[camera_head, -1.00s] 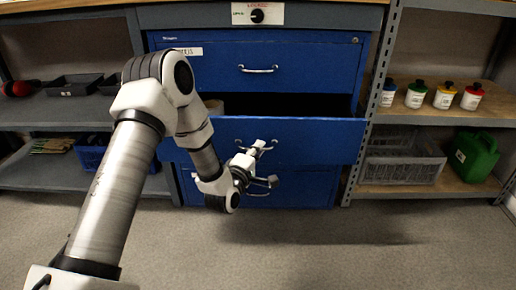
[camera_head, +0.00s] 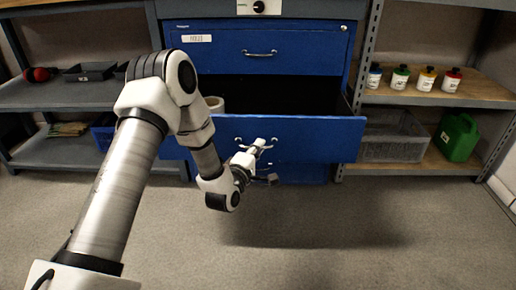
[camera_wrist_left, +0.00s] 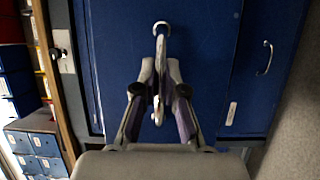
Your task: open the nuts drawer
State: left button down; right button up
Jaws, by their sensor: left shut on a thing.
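A blue drawer cabinet stands ahead. Its middle drawer (camera_head: 315,140) is pulled well out, and its dark inside shows. A pale roll (camera_head: 214,103) stands in it at the left, partly behind my arm. No readable label shows on this drawer, so I cannot tell from writing whether it is the nuts drawer. My left gripper (camera_head: 258,147) is at the drawer's front, shut on its metal handle (camera_wrist_left: 161,28). In the left wrist view the fingers of my left gripper (camera_wrist_left: 158,68) close around the handle bar. My right gripper is not in view.
The top drawer (camera_head: 300,55) is shut, with a small white label. The lower drawer is mostly hidden under the open one. Shelves flank the cabinet, with bottles, a grey crate (camera_head: 395,148) and a green can (camera_head: 457,137) at right. The floor in front is clear.

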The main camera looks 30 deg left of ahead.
pick_arm(q)
jog(key=c, duration=1.2)
grip_release()
jog(key=s, duration=0.4)
jog(key=s+d, duration=0.1)
jog(key=s, duration=0.3)
jog(key=s+d, duration=0.1)
jog(key=s, duration=0.3)
jog(key=shift+f, duration=0.15)
jog(key=shift+w, duration=0.1)
